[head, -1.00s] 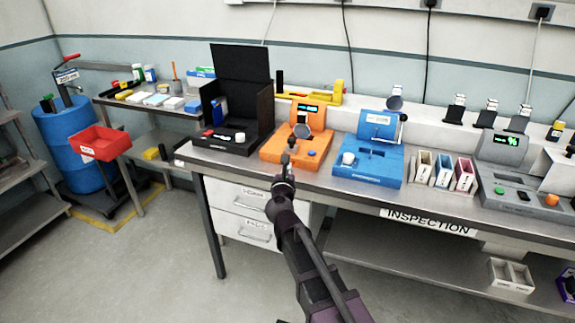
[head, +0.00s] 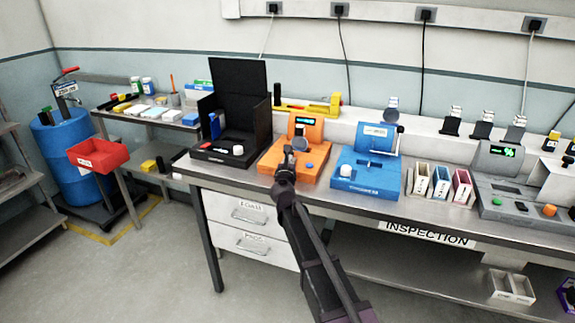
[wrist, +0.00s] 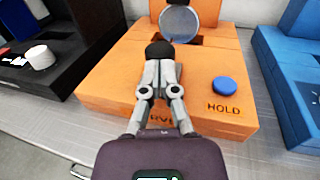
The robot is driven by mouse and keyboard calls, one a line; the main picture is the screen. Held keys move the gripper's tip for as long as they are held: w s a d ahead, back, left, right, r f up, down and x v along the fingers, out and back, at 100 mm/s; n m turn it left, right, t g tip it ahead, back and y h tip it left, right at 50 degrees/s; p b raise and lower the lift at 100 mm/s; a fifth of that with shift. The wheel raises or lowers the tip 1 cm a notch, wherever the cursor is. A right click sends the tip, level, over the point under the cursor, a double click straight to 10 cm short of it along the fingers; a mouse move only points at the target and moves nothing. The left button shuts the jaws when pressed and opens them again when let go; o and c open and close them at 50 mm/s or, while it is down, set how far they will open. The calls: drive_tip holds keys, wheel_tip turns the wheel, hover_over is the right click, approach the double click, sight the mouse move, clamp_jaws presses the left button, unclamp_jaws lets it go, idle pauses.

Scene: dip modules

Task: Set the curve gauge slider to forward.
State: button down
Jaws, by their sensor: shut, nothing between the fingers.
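The orange curve gauge (head: 285,172) stands on the bench, with a small lit display on its upright back. In the wrist view its orange top (wrist: 118,72) fills the middle, with a round silver disc (wrist: 179,24) at the back, a blue button (wrist: 224,86) and a HOLD label on the right. My gripper (head: 288,152) is shut over the gauge, in front of the disc. In the wrist view its fingers meet at a dark rounded tip (wrist: 160,50). I cannot tell whether this is fingertip or slider knob. The slider and its setting are not clearly visible.
A black open-lidded box (head: 222,155) stands close on the left, and a blue device (head: 365,181) close on the right. Small bins (head: 440,184) and a grey device (head: 520,196) are further right. The bench's front strip is clear.

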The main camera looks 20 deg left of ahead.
drive_tip(key=shift+w, duration=0.15)
drive_tip(key=shift+w, duration=1.35)
drive_tip(key=shift+s, duration=0.1)
drive_tip(key=shift+v, duration=0.8)
drive_tip(key=v, duration=1.2)
drive_tip(key=shift+s, duration=0.2)
